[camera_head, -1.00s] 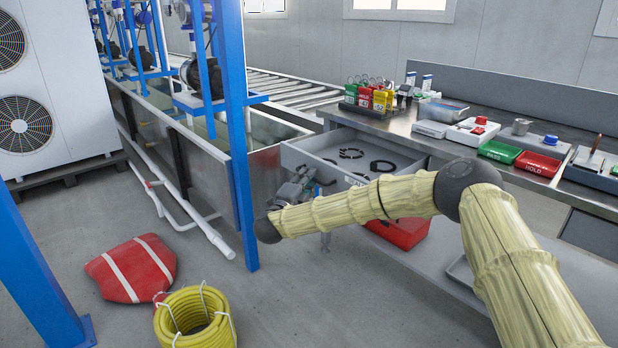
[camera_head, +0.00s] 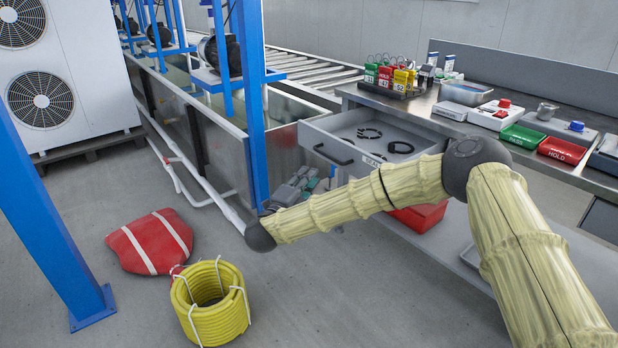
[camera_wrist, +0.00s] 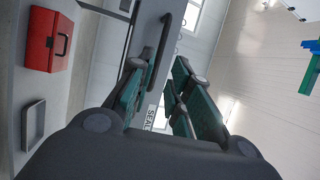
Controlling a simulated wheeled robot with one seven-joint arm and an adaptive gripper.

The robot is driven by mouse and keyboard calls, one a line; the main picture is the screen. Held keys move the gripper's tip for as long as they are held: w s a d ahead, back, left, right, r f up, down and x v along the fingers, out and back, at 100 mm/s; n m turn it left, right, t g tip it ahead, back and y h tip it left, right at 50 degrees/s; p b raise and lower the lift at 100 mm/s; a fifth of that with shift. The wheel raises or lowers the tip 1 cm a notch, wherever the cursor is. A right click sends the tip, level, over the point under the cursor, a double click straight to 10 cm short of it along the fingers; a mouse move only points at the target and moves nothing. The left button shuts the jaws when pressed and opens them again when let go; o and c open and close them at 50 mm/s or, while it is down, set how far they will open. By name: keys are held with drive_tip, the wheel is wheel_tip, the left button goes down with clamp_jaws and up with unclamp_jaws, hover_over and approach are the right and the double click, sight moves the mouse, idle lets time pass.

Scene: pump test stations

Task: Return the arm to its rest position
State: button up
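My arm stretches left across the head view, bent at its dark elbow. My gripper (camera_head: 304,178) points away beyond the arm's end, in front of and to the left of the open drawer (camera_head: 318,140). The handle also shows in the head view (camera_head: 333,154), apart from the gripper. Dark rings (camera_head: 370,133) lie in the drawer.
A bench (camera_head: 425,110) carries colored tags, trays and instruments. Below it is a red box (camera_head: 418,216), partly behind my arm. A blue post (camera_head: 253,110) stands close left of my gripper. A yellow hose coil (camera_head: 222,318) and red-white bag (camera_head: 135,250) lie on otherwise open floor.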

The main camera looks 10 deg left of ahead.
drive_tip(key=s+d+f+n+g+y, duration=0.15)
drive_tip(key=s+f+n+y, duration=0.45)
drive_tip(key=f, duration=0.7)
drive_tip(key=s+f+n+g+y, duration=0.35)
drive_tip(key=s+f+n, duration=0.35)
drive_tip(key=f, duration=0.5)
drive_tip(key=s+d+f+n+g, duration=0.35)
drive_tip(key=s+d+f, duration=0.45)
drive_tip(key=s, duration=0.4)
drive_tip(key=s+d+f+n+g, duration=0.35)
drive_tip(key=s+d+f, duration=0.5)
drive_tip(key=s, duration=0.35)
drive_tip(key=s+d+n+g+h, duration=0.1)
drive_tip(key=s+d+g, duration=0.2)
drive_tip(key=s+d, duration=0.55)
drive_tip(key=s+d+g+h, duration=0.1)
drive_tip(key=s+d+g, duration=0.35)
drive_tip(key=s, duration=0.65)
wheel_tip(320, 180, up, 29)
drive_tip(key=t+p, duration=0.1)
drive_tip(key=p, duration=2.7)
drive_tip(key=shift+w+d+f, duration=0.15)
drive_tip(key=shift+d+f, duration=0.05)
drive_tip(key=shift+d, duration=0.05)
